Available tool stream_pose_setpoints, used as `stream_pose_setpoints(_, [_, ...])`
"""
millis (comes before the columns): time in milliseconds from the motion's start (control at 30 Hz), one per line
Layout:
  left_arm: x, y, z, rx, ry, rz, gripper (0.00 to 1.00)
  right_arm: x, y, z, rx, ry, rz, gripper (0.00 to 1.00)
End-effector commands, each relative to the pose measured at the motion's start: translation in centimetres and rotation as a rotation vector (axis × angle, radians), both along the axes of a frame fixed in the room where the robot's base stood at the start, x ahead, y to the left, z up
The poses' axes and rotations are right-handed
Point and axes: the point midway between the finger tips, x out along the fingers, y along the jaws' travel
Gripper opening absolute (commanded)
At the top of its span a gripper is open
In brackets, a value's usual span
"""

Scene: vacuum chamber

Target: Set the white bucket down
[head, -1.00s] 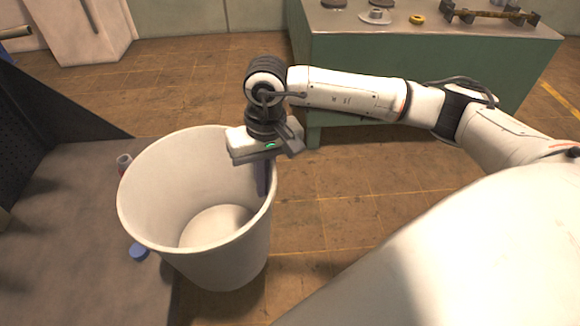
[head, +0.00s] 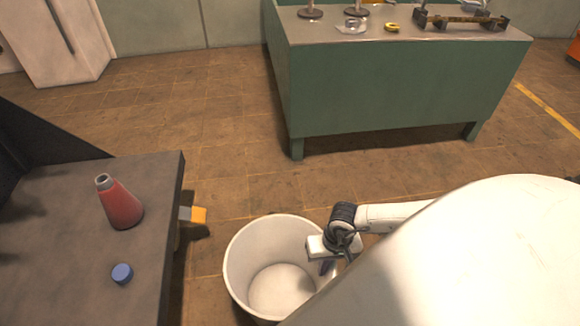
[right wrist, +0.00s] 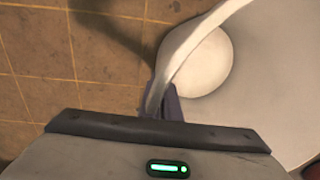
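The white bucket (head: 262,246) is upright, open and empty in the head view, low beside the dark table. My right gripper (head: 326,266) is at its right rim with the fingers pointing down. In the right wrist view the rim of the bucket (right wrist: 262,75) passes between the fingers (right wrist: 165,100), which are shut on it. The bucket's underside is hidden, so I cannot tell whether it touches the floor. My left gripper is out of view.
The dark table (head: 60,250) at left holds a red flask (head: 120,205) and a blue cap (head: 122,274). An orange-ended part (head: 198,214) sticks out from its side. A green workbench (head: 400,90) stands behind. Tiled floor (head: 220,120) is clear between them.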

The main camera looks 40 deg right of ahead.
Motion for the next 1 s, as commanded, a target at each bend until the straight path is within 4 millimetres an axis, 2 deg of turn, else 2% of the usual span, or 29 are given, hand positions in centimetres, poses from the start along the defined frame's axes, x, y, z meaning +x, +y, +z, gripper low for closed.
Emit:
stream_pose_setpoints(67, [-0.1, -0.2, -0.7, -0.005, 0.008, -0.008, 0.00, -0.1, 0.2, -1.7, 0.005, -0.001, -0.004, 0.00])
stream_pose_setpoints(200, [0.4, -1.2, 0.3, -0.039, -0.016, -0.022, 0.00, -0.1, 0.2, -4.3, 0.006, -0.001, -0.005, 0.00])
stream_pose_setpoints(467, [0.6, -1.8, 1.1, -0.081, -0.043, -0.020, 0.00, 0.0, 0.1, -6.5, 0.004, -0.002, -0.002, 0.00])
stream_pose_setpoints(700, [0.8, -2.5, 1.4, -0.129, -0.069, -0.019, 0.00, -0.1, 0.2, -9.6, 0.005, 0.001, -0.004, 0.00])
stream_pose_setpoints(833, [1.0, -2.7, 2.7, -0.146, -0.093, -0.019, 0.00, 0.0, 0.1, -9.7, 0.003, -0.001, -0.002, 0.00])
stream_pose_setpoints(1000, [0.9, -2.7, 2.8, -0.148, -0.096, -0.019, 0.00, 0.0, 0.1, -9.7, 0.003, -0.001, -0.001, 0.00])
